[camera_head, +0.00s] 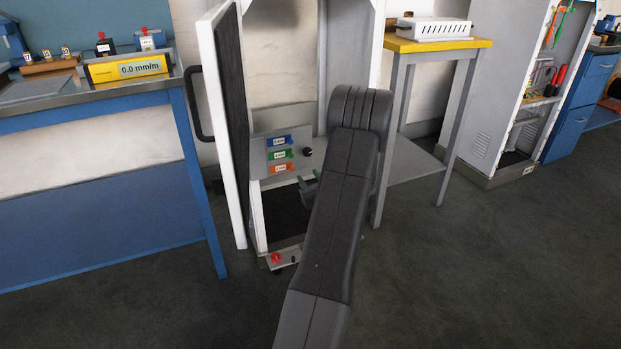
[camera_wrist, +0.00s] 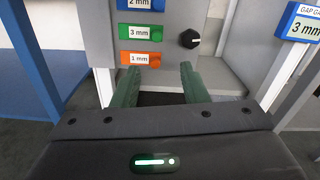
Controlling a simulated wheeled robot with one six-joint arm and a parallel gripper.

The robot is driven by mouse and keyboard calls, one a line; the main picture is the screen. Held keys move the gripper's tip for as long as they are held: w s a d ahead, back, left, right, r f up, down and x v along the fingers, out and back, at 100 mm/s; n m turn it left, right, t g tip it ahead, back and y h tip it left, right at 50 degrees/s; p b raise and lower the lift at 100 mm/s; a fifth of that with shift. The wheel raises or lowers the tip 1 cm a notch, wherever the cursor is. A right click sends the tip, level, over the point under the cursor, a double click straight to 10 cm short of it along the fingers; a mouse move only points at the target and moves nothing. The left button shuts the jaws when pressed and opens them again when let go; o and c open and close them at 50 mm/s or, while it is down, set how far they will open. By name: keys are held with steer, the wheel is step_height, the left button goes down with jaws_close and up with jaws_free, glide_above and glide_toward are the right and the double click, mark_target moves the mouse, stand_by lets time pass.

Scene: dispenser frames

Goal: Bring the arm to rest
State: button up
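My gripper (camera_head: 306,187) is in front of the dispenser's lower panel (camera_head: 290,152). In the wrist view its two green fingers stand apart, with nothing between them (camera_wrist: 162,76). The fingertips point towards the panel, just below the orange 1 mm button (camera_wrist: 140,59). I cannot tell whether they touch anything. My dark arm reaches up from the bottom of the head view, bends at the top, and hides the right part of the dispenser.
An open white door (camera_head: 221,120) stands left of the gripper. A black knob (camera_wrist: 189,39) and a blue 3 mm display (camera_wrist: 304,22) are to the right. A blue workbench (camera_head: 90,200) is at left, a yellow-topped table (camera_head: 400,45) at right. Floor at right is clear.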

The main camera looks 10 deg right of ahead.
mark_target(291, 157)
steer(key=shift+s+d, duration=0.1)
steer(key=shift+s, duration=0.25)
steer(key=shift+w, duration=0.1)
steer(key=b+x, duration=0.2)
steer(key=x, duration=1.1)
steer(key=shift+w+f+b, duration=0.1)
steer(key=shift+w+b, duration=0.15)
steer(key=shift+b, duration=0.15)
steer(key=shift+a, duration=0.5)
steer(key=shift+s, duration=0.1)
